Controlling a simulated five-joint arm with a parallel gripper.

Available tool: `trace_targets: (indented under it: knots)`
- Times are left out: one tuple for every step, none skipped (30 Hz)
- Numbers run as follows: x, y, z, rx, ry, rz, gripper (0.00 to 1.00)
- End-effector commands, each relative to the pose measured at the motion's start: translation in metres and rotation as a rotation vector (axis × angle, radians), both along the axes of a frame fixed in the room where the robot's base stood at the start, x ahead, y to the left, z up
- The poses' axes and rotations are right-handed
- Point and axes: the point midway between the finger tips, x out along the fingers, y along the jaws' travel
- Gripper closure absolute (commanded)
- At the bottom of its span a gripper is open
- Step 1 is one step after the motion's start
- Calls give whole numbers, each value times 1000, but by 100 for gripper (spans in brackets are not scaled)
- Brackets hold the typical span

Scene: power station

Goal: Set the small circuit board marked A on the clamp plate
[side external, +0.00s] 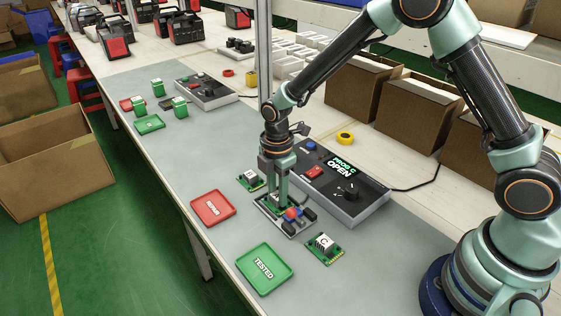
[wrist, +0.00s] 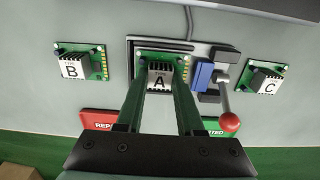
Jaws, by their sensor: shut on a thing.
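My gripper (side external: 277,203) points down over the clamp plate (side external: 290,230) and is shut on the small circuit board A. In the wrist view, board A (wrist: 158,78), green with a white-topped block marked A, sits between the two fingers, over the plate. I cannot tell whether it touches the plate. The clamp's blue block (wrist: 203,76) and lever with a red knob (wrist: 229,122) are right of the board in that view. In the side view the fingers mostly hide board A.
Board B (wrist: 80,65) and board C (wrist: 262,77) lie on either side of the plate. A red tray (side external: 213,208) and a green TESTED tray (side external: 265,270) lie at the near edge. The control box (side external: 345,193), its display reading OPEN, stands just behind the plate.

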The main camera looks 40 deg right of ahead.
Motion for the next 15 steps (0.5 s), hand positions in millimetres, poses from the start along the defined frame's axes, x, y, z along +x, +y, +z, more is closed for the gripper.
trace_targets:
  knots:
    - [0, 0, -1, 0, 0, 0, 100]
    - [0, 0, -1, 0, -1, 0, 52]
    - [0, 0, 0, 0, -1, 0, 37]
    - [0, 0, 0, 0, -1, 0, 29]
    - [0, 0, 0, 0, -1, 0, 29]
    - [0, 0, 0, 0, -1, 0, 29]
    - [0, 0, 0, 0, -1, 0, 29]
    - [0, 0, 0, 0, -1, 0, 29]
    - [0, 0, 0, 0, -1, 0, 29]
    - [0, 0, 0, 0, -1, 0, 29]
    - [0, 0, 0, 0, -1, 0, 29]
    - [0, 0, 0, 0, 0, 0, 29]
    - [0, 0, 0, 0, -1, 0, 29]
    - [0, 0, 1, 0, -1, 0, 29]
    - [0, 0, 3, 0, -2, 0, 29]
